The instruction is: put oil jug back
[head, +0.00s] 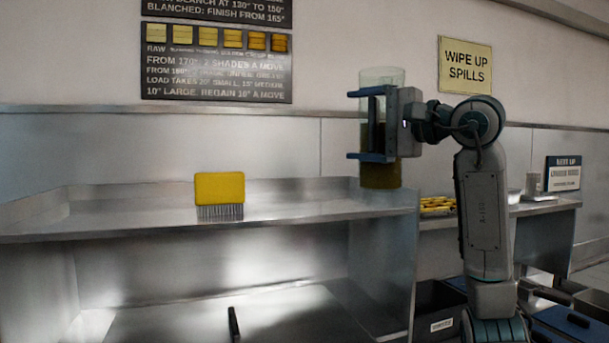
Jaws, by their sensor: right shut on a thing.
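The oil jug (381,177) is a tall clear cylinder with dark amber oil in its lower part. My right gripper (368,128) is shut on it from the right side, with blue fingers around its middle. The jug is upright at the right end of the steel shelf (120,208). Its base appears at about the height of the shelf top; I cannot tell whether it touches. My left gripper is not in view.
A yellow brush or scraper (219,188) stands on the shelf's middle. A black handle (233,324) shows below. Right of the shelf are a tray of fries (437,205), a small sign (562,174) and dark bins (440,308). The shelf's left part is clear.

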